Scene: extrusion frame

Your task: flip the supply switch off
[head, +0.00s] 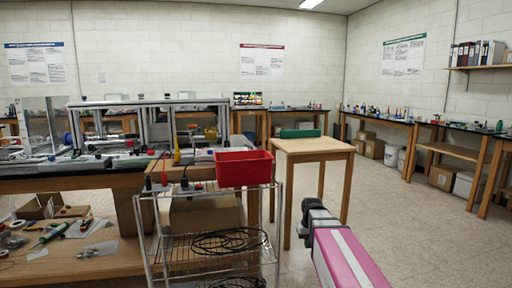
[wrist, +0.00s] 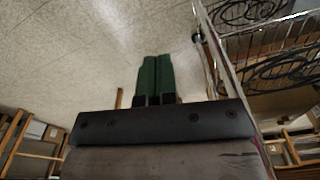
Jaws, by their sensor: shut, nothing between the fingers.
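My gripper (wrist: 156,60) shows in the wrist view as two green fingers side by side, pressed together and empty, with pale floor beyond them. In the head view my pink arm reaches in from the lower right, and its fingers cannot be made out. The aluminium extrusion frame (head: 150,103) stands on the dark-topped bench (head: 95,182) at the left, well apart from my arm. I cannot pick out the supply switch among the small parts around the frame. The wrist view shows no switch.
A wire shelf cart (head: 208,248) with a red bin (head: 243,168), a cardboard box and coiled black cables stands between my arm and the bench. A small wooden table (head: 312,146) with a green item stands behind it. Floor to the right is clear.

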